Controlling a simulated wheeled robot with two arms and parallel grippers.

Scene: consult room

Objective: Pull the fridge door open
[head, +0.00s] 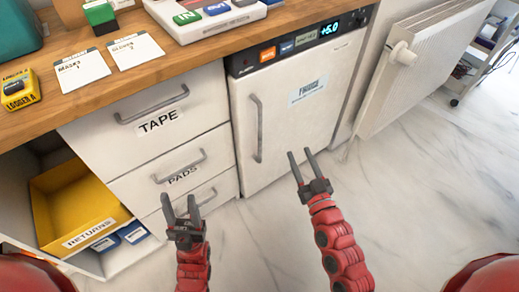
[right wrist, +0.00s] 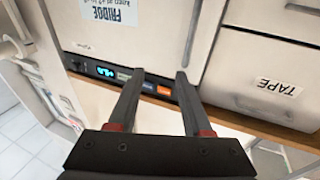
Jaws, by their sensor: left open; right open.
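The white fridge (head: 300,120) stands under the wooden counter with its door shut. Its grey vertical bar handle (head: 257,128) is on the door's left side. A "FRIDGE" label is on the door, and a dark strip above reads +6.0. My right gripper (head: 300,152) is open and empty, right of the handle and apart from it in the picture. In the right wrist view, where the scene is upside down, the handle (right wrist: 193,28) shows beyond the fingers. My left gripper (head: 180,201) is open and empty in front of the lower drawers.
Drawers labelled TAPE (head: 155,118) and PADS (head: 178,172) are left of the fridge. A yellow RETURNS bin (head: 80,205) sits in an open shelf at left. A white radiator (head: 420,65) stands at right. The marble floor (head: 420,190) in front is clear.

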